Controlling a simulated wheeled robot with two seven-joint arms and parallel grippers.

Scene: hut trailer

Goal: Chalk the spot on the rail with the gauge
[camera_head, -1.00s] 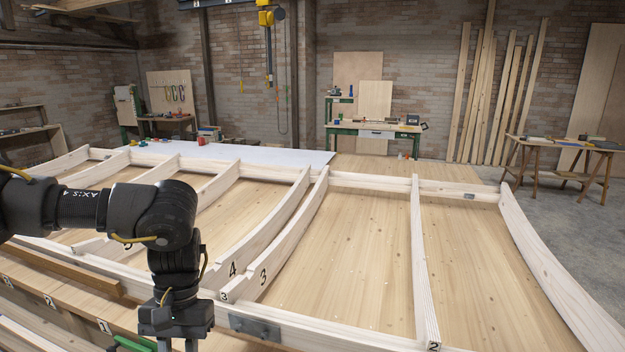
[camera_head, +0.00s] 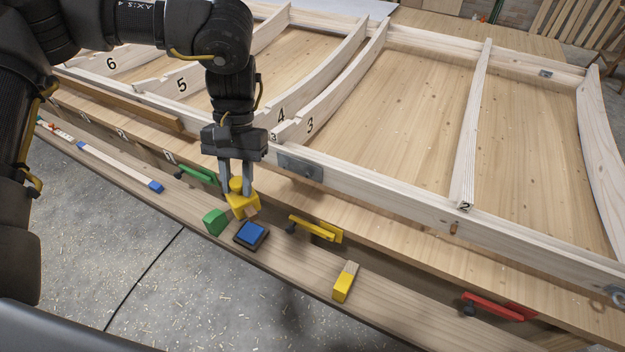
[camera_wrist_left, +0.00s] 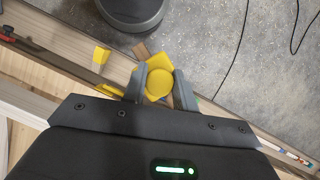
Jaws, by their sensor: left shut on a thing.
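My left gripper (camera_head: 236,185) points down and is shut on the round knob of a yellow block-like tool (camera_head: 244,205), which looks like the gauge. A small wooden piece shows at its lower edge. The tool is at the front plank (camera_head: 300,262); I cannot tell whether it touches it. In the left wrist view the fingers (camera_wrist_left: 160,85) close around the yellow knob. The long pale rail (camera_head: 385,200) of the frame runs behind the gripper, with a grey metal plate (camera_head: 300,167) on it. I cannot make out a marked spot. My right gripper is not in view.
On the plank are a green block (camera_head: 214,222), a blue-topped pad (camera_head: 251,235), a yellow block with a wooden end (camera_head: 342,287) and a blue-ended strip (camera_head: 120,167). Green (camera_head: 198,174), yellow (camera_head: 312,228) and red (camera_head: 492,307) clamp-like handles sit along the bench side.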

